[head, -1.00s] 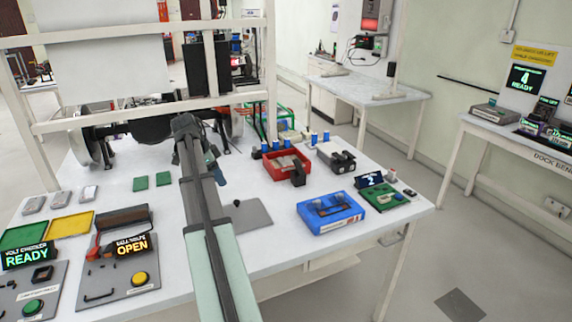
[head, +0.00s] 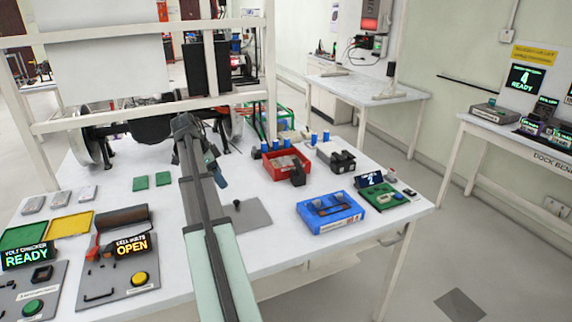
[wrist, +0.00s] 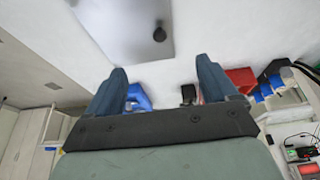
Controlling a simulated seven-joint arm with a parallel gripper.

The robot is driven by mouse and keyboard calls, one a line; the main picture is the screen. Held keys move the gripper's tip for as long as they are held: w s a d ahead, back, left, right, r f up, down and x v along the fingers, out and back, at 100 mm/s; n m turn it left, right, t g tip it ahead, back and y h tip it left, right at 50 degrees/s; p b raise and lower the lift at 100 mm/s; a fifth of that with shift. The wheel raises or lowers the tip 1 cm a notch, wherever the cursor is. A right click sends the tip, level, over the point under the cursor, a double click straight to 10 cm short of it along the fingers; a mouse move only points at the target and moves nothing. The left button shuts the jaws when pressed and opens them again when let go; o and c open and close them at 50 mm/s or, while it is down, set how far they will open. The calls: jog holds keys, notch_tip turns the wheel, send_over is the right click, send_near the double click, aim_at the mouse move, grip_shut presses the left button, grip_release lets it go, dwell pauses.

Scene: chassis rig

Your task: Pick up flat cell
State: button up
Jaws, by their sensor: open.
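Three flat silver-grey cells lie in a row at the left of the white table in the head view: a left one (head: 34,205), a middle one (head: 61,199) and a right one (head: 88,192). My gripper (head: 217,174) is above the middle of the table, right of all these, and partly hidden by my arm. In the wrist view my gripper (wrist: 162,66) has its two blue fingers wide apart with nothing between them. No flat cell is recognisable in the wrist view.
A grey plate with a black knob (head: 253,216) lies near my gripper. A green tray (head: 22,236) and a yellow tray (head: 70,225) sit front left, by two button panels. A red bin (head: 287,164) and blue box (head: 330,212) stand right.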

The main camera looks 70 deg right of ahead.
aim_at(286, 161)
jog(key=shift+o, duration=0.5)
jog(key=s+d+m+y, duration=0.1)
jog(key=s+d+m, duration=0.2)
jog(key=s+d, duration=1.15)
jog(key=d, duration=0.3)
jog(key=s+d+r+n+t, duration=0.1)
jog(key=s+d, duration=0.2)
jog(key=d, duration=0.1)
jog(key=s+d+n+t, duration=0.1)
jog(key=s+d, duration=0.2)
jog(key=d, duration=0.2)
jog(key=shift+s+d+r+y, duration=0.15)
jog(key=shift+d+r+y, duration=0.15)
jog(key=shift+y, duration=0.1)
jog(key=w+d+r+n+t, duration=0.1)
jog(key=w+d+n+t, duration=0.45)
jog(key=n, duration=1.35)
jog(key=shift+g+h, duration=0.4)
jog(key=shift+g, duration=0.55)
jog(key=x, duration=0.4)
jog(key=w+x, duration=0.1)
jog(key=x, duration=0.8)
jog(key=shift+w+d+f, duration=0.15)
jog(key=shift+w, duration=0.3)
jog(key=shift+c, duration=0.3)
